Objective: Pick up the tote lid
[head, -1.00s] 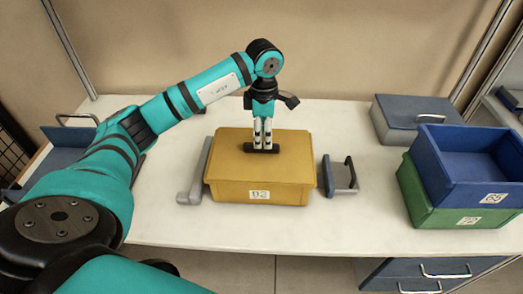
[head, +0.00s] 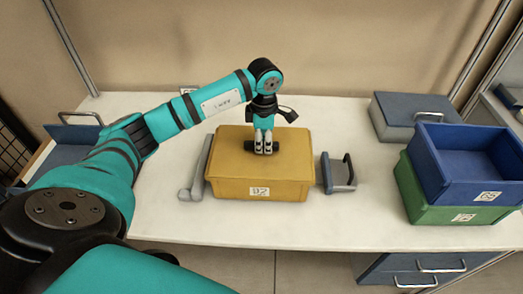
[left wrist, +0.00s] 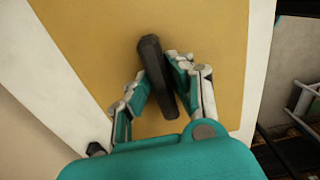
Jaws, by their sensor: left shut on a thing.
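The yellow tote (head: 222,182) stands on the white table with a label on its front. Its flat yellow lid (head: 232,148) lies on top and has a dark bar handle (head: 249,149) in the middle. My left gripper (head: 264,146) points straight down and is shut on the handle. In the left wrist view the fingers (left wrist: 162,88) sit on both sides of the dark handle (left wrist: 151,52), over the yellow lid (left wrist: 90,40). The lid looks seated on the tote, with no gap visible. My right gripper is not in view.
A grey bar-shaped object (head: 195,170) lies close to the tote's left side. A small grey-blue piece with a handle (head: 338,173) is at its right. A blue bin (head: 455,180) stacked on a green bin (head: 420,200) and a grey-blue case (head: 405,122) stand at the right.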

